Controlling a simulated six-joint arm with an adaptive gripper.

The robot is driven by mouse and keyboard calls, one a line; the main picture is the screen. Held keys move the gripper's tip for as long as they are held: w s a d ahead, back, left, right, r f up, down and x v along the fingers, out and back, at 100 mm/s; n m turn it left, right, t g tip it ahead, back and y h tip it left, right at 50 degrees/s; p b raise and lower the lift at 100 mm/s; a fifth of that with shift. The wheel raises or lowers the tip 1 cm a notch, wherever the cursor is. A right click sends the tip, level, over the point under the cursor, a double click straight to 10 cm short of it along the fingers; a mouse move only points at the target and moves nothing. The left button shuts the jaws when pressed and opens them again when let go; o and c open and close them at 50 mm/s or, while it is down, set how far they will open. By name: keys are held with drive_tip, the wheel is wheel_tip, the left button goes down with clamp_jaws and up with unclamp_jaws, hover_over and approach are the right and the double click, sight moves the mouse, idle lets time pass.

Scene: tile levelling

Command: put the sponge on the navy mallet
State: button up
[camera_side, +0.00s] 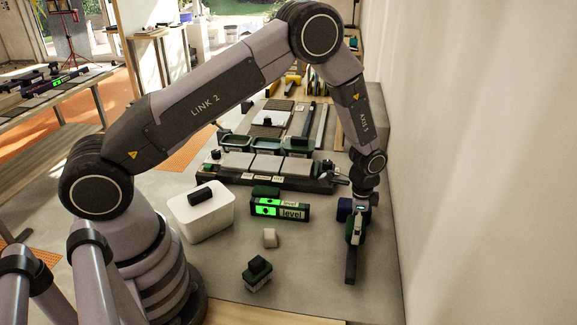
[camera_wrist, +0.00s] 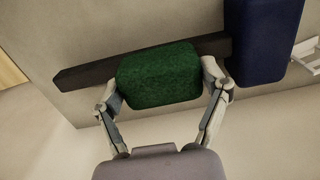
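The green sponge (camera_wrist: 158,76) sits between the two fingertips of my gripper (camera_wrist: 160,88) in the wrist view, with a finger against each side. The mallet's navy head (camera_wrist: 262,40) is at the upper right there, and its dark handle (camera_wrist: 85,76) runs left behind the sponge. In the side view my gripper (camera_side: 356,232) is low over the mallet near the wall. The navy head (camera_side: 344,209) is partly hidden by my gripper, and the handle (camera_side: 350,268) points toward the camera. Whether the sponge touches the handle or hangs just above it I cannot tell.
A tile rack (camera_side: 270,178) lies behind. The wall (camera_side: 470,160) is close on the right.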

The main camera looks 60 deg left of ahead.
drive_tip(key=o, duration=0.4)
drive_tip(key=shift+r, duration=0.1)
drive_tip(key=shift+r, duration=0.25)
wheel_tip(320, 180, up, 16)
drive_tip(key=f, duration=0.1)
wheel_tip(320, 180, up, 13)
drive_tip(key=n+t, duration=0.2)
drive_tip(key=n, duration=0.1)
hover_over(351, 222)
drive_tip(key=s+a, duration=0.4)
drive_tip(key=s, duration=0.3)
drive_tip(key=s+a+r+n+t, duration=0.1)
drive_tip(key=s+r+n, duration=0.1)
drive_tip(key=s, duration=0.5)
drive_tip(key=s+a+r+n+t, duration=0.1)
drive_tip(key=s+a+r+n, duration=0.1)
drive_tip(key=s, duration=0.5)
drive_tip(key=s+a+r+n+t, duration=0.1)
drive_tip(key=s+r, duration=0.3)
drive_tip(key=s, duration=0.4)
drive_tip(key=shift+s+a+n+t, duration=0.1)
drive_tip(key=shift+a+n+t, duration=0.25)
drive_tip(key=shift+n, duration=0.15)
